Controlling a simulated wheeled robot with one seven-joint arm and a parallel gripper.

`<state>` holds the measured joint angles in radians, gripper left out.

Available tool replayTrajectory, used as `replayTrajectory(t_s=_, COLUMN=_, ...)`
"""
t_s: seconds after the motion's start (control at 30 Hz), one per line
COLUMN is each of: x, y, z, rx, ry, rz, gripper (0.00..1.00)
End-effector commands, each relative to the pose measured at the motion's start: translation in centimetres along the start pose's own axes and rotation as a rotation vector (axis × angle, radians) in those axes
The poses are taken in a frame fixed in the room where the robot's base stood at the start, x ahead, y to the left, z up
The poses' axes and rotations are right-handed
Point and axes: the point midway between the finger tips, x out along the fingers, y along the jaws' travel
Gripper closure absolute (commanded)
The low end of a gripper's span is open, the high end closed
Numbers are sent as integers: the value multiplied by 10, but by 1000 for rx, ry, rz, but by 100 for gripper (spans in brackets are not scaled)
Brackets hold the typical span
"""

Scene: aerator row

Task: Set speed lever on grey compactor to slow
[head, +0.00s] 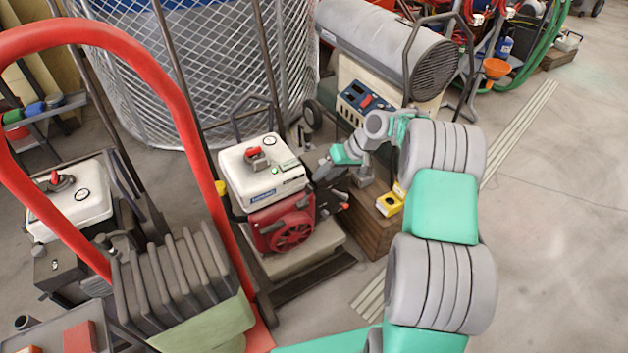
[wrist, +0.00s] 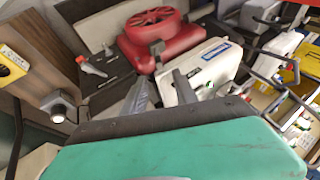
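A machine with a white tank (head: 262,172) and a red engine cover (head: 285,225) stands on a grey base in the middle of the head view; I take it for the compactor. Its white tank (wrist: 205,65) and red cover (wrist: 152,32) also show in the wrist view. A small red-tipped lever (head: 343,206) sticks out at its right side; a grey lever with a red end (wrist: 92,68) shows in the wrist view. My gripper (head: 322,172) is beside the tank's right edge, above the lever. Its two fingers (wrist: 162,90) are apart and hold nothing. Speed markings are not readable.
A wooden block (head: 372,232) with a yellow box (head: 390,204) stands right of the machine. A grey cylindrical heater (head: 390,45) is behind. A red tubular handle (head: 190,120) and a tined machine (head: 170,275) are at left. The floor at right is clear.

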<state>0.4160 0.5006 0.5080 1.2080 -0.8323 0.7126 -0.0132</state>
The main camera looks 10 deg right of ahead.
Motion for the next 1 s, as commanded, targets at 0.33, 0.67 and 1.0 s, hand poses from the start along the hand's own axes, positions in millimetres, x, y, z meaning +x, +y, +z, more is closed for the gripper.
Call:
replayTrajectory(t_s=0.33, x=63, y=3, z=2, rx=2, ry=0, rz=2, gripper=65)
replayTrajectory(t_s=0.67, x=69, y=1, z=1, rx=2, ry=0, rz=3, gripper=68)
replayTrajectory(t_s=1.0, x=69, y=1, z=1, rx=2, ry=-1, rz=3, gripper=96)
